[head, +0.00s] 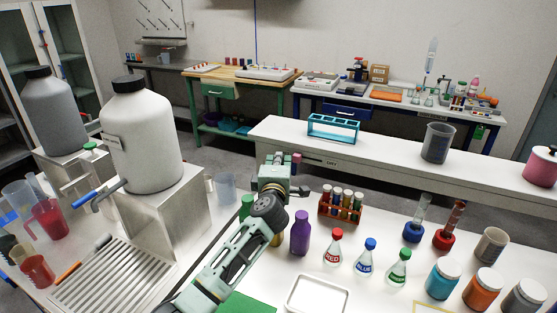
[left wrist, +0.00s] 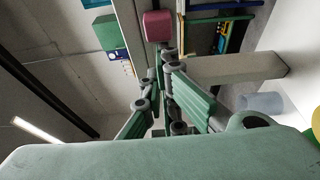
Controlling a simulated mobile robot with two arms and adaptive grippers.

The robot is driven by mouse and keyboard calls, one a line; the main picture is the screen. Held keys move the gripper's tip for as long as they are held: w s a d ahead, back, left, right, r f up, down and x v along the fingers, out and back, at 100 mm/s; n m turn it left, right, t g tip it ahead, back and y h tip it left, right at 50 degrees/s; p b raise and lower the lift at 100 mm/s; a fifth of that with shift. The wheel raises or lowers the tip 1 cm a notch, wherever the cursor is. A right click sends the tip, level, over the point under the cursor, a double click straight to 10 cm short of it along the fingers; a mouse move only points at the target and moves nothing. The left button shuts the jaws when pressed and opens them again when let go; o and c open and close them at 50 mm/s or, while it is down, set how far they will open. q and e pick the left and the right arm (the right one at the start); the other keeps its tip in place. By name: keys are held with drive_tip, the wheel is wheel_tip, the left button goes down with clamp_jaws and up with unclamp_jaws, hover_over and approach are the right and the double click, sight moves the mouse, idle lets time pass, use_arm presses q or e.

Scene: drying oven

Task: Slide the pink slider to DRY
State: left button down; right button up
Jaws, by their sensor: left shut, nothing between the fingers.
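The pink slider (head: 297,157) shows as a small pink piece on the front edge of the long white counter unit, just behind my left gripper. A "DRY" label (head: 331,163) is on that front face, to the right of the slider. My left gripper (head: 291,174) is shut and empty, and partly hides the area around the slider. In the left wrist view the pink slider (left wrist: 158,25) is a pink block just beyond my left fingertips (left wrist: 168,52). I cannot tell whether they touch it. My right gripper is in neither view.
A rack of capped tubes (head: 341,203), a purple bottle (head: 300,233) and several small flasks stand on the near table by my left arm. A teal rack (head: 333,127) and a grey beaker (head: 437,142) stand on the white unit. A large white jug (head: 142,140) is at left.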

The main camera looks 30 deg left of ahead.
sight(299, 159)
use_arm(q)
drive_tip(key=d+p, duration=0.2)
drive_tip(key=d, duration=0.4)
drive_tip(key=shift+w+d+r+p, duration=0.15)
drive_tip(key=shift+d+p, duration=0.1)
drive_tip(key=shift+p, duration=0.15)
drive_tip(key=shift+d, duration=0.25)
drive_tip(key=shift+a+f, duration=0.15)
drive_tip(key=shift+f, duration=0.05)
